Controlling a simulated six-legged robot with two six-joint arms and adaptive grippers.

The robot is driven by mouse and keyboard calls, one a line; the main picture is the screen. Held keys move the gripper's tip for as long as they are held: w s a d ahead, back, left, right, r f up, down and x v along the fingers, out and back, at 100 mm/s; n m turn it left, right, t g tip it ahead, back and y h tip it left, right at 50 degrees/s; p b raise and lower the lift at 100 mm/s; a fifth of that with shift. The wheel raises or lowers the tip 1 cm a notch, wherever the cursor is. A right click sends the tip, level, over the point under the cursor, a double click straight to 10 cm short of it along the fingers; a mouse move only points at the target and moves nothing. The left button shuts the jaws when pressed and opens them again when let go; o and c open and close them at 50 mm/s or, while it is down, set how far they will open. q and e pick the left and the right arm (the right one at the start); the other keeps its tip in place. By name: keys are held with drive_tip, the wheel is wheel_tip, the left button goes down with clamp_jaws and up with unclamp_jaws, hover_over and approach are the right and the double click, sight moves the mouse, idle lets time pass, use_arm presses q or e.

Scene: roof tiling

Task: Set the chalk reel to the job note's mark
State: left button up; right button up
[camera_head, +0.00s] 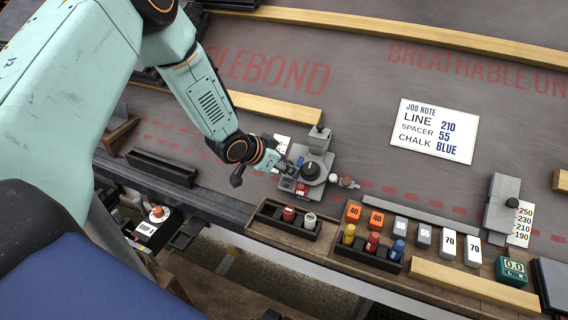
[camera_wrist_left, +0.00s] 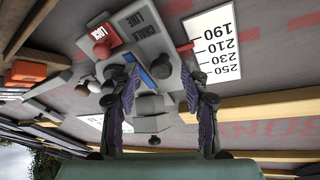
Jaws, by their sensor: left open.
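The chalk reel (camera_head: 318,160) is a grey block with a dark round dial and a red lock button (camera_head: 302,188). In the left wrist view its body (camera_wrist_left: 140,24) reads CHALK LINE, beside the red LOCK block (camera_wrist_left: 105,40). Its scale card (camera_wrist_left: 215,50) reads 190 to 250. A red pointer (camera_wrist_left: 186,47) stands at the card's edge, near 210; the exact mark is hard to tell. The job note (camera_head: 434,130) reads line 210, spacer 55, chalk blue. My left gripper (camera_head: 278,162) is open beside the reel; its fingers (camera_wrist_left: 162,82) stand on either side of a dark knob.
A second grey stop (camera_head: 502,205) with a scale card (camera_head: 522,222) stands at right. Wooden battens cross the roof.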

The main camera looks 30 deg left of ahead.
use_arm(q)
drive_tip(key=shift+a, duration=0.1)
clamp_jaws()
idle(0.6)
